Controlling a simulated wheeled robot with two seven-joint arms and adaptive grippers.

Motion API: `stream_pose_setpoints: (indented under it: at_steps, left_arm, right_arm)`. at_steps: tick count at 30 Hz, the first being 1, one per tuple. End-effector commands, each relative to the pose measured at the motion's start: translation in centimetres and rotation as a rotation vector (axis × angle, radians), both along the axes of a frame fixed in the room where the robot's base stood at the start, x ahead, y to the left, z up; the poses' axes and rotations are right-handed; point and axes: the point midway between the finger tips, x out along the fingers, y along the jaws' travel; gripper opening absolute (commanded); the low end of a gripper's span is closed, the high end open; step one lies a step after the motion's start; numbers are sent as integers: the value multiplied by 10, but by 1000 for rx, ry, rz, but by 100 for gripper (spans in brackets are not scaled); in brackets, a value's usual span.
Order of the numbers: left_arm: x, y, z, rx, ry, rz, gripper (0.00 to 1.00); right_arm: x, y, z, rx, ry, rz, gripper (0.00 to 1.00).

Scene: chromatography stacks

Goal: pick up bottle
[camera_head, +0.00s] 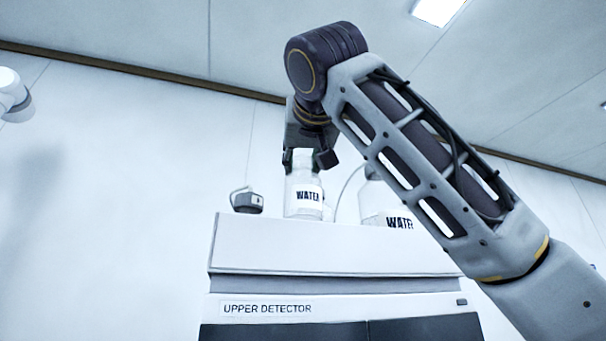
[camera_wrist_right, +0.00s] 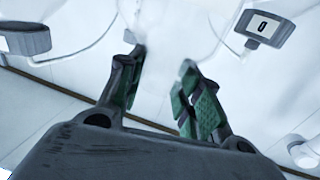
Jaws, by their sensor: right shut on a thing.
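A clear bottle (camera_head: 304,196) labelled WATER stands upright on top of the upper detector unit (camera_head: 330,247) in the head view. My right gripper (camera_head: 309,161) reaches down over it from above and is shut on its upper part. In the right wrist view, the fingers (camera_wrist_right: 160,85) with green pads sit on either side of a pale, translucent shape that I take to be the bottle; its outline is hard to make out. A second WATER bottle (camera_head: 376,203) stands to the right, partly hidden by my right arm. My left gripper is not in view.
A small dark device (camera_head: 247,201) with a cable stands left of the held bottle. A device with a display reading 0 (camera_wrist_right: 264,27) shows in the right wrist view. A thin tube curves between the two bottles. The space left of the stack is clear.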

Motion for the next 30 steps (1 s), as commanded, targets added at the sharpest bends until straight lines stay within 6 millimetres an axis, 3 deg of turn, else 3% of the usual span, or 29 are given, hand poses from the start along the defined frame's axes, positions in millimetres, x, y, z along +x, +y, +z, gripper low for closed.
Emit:
stream_pose_setpoints:
  at_steps: [10,30]
  left_arm:
    - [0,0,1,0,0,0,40]
    - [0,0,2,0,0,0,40]
  right_arm:
    - [0,0,21,1,-2,-1,0]
    - [0,-1,23,0,-2,-1,0]
